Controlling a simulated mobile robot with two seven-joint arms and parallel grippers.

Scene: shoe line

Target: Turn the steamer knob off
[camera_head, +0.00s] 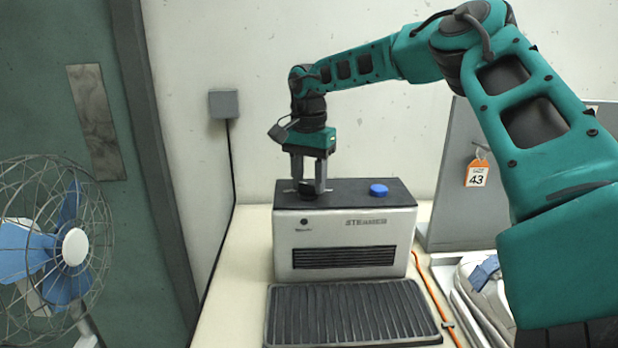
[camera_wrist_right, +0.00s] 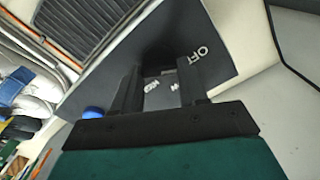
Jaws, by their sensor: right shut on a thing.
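The steamer (camera_head: 345,245) is a grey box with a dark top, standing on the bench against the wall. Its dark knob (camera_head: 308,190) is at the left of the top. My right gripper (camera_head: 309,184) points down from above and is shut on the knob, one finger on each side. In the right wrist view the knob (camera_wrist_right: 158,52) is a dark shape between the fingertips. White OFF lettering (camera_wrist_right: 205,53) shows beside it, and more white lettering is partly hidden between the fingers. I cannot read where the knob points. My left gripper is not in view.
A blue button (camera_head: 378,190) sits right of the knob. A ribbed black tray (camera_head: 350,314) lies before the steamer. An orange cord (camera_head: 432,290) runs along its right, near shoes (camera_head: 487,290). A fan (camera_head: 70,245) stands at left. My right arm covers the right side.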

